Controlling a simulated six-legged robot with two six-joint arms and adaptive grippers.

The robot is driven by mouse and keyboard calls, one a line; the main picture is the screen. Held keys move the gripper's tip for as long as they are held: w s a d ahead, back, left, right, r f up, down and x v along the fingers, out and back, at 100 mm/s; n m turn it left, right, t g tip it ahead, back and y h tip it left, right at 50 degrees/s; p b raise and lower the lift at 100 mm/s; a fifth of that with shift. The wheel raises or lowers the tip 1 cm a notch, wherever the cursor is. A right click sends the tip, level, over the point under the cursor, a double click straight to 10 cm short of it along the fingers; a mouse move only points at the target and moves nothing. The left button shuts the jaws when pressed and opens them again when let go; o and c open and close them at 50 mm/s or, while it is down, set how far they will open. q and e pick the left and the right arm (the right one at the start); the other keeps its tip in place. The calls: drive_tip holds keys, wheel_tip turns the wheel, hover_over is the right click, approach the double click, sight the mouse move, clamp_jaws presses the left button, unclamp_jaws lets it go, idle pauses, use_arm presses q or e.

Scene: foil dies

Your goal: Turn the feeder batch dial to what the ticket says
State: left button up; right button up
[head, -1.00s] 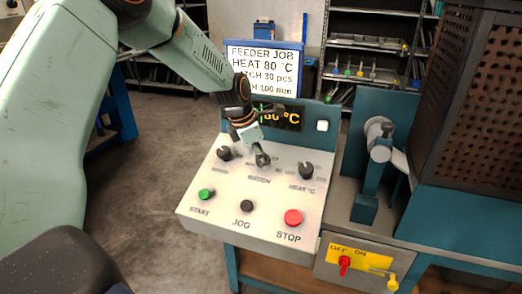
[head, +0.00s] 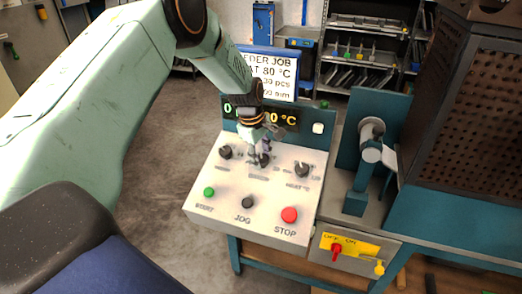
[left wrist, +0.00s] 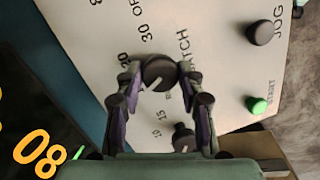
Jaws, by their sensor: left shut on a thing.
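The batch dial is the middle black knob (head: 264,160) on the feeder panel's sloped face. My left gripper (head: 261,151) comes down on it from behind and covers part of it. In the left wrist view, the gripper's two fingers (left wrist: 162,76) are shut on either side of the batch dial (left wrist: 159,70). The dial's white pointer line faces the lower left there, among printed numbers partly hidden by the fingers. My right gripper is not in view.
Two other black dials, one left (head: 226,152) and one right (head: 302,170), flank the batch dial. Green START (head: 209,191), black JOG (head: 248,202) and red STOP (head: 289,214) buttons sit in front. A lit display (head: 283,120) stands behind, partly hidden.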

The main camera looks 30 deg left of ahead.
use_arm(q)
drive_tip(key=m+p, duration=0.1)
drive_tip(key=m, duration=0.1)
drive_tip(key=m+y+p, duration=0.1)
drive_tip(key=m, duration=0.2)
drive_tip(key=shift+w+r+g, duration=0.15)
drive_tip(key=shift+r+g, duration=0.05)
drive_tip(key=shift+g, duration=0.1)
drive_tip(key=m+y+p, duration=0.1)
drive_tip(key=m, duration=0.5)
drive_tip(key=shift+d+m, duration=0.15)
drive_tip(key=shift+m, duration=0.15)
drive_tip(key=m+y+p, duration=0.1)
drive_tip(key=m, duration=0.5)
drive_tip(key=shift+d, duration=0.1)
drive_tip(key=shift+m+t+y, duration=0.5)
drive_tip(key=shift+m+t, duration=0.1)
drive_tip(key=shift+m, duration=2)
drive_tip(key=o, duration=1.2)
drive_tip(key=shift+s+f, duration=0.1)
drive_tip(key=shift+s, duration=0.2)
drive_tip(key=shift+c, duration=0.2)
